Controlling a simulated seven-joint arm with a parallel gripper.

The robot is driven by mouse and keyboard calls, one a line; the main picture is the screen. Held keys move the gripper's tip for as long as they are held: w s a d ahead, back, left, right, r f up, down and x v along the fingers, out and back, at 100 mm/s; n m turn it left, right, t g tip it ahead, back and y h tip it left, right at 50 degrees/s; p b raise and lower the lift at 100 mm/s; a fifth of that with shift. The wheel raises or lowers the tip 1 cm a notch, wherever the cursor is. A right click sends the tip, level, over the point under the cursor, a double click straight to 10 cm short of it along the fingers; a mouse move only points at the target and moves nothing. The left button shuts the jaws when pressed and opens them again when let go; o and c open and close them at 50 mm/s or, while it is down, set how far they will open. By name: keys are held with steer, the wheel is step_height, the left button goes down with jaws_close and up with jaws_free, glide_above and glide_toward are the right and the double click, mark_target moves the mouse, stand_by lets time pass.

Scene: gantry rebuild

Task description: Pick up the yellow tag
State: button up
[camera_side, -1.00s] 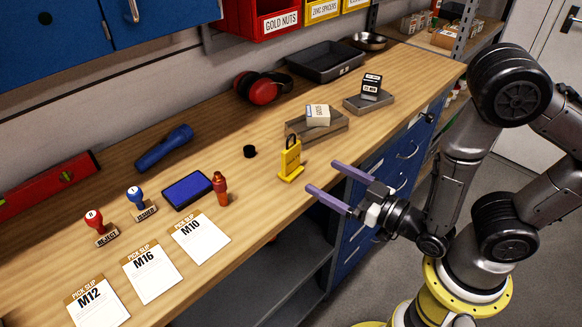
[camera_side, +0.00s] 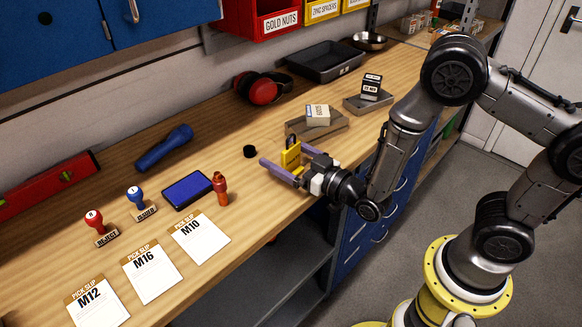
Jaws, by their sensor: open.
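The yellow tag (camera_side: 291,155) stands upright on the wooden bench near its front edge, with a dark loop at its top. Its lower part is hidden behind my gripper. My gripper (camera_side: 283,157) is open, with one purple finger on the left side of the tag and the other on its right side, so the tag appears between them. I cannot tell whether either finger touches it.
A box on a grey block (camera_side: 330,131) stands close behind the tag. A black cap (camera_side: 249,151) lies to the left. Red ear muffs (camera_side: 263,90) lie at the back.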

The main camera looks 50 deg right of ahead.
steer(key=shift+w, duration=0.7)
steer(key=c, duration=1.4)
steer(key=shift+r, duration=0.1)
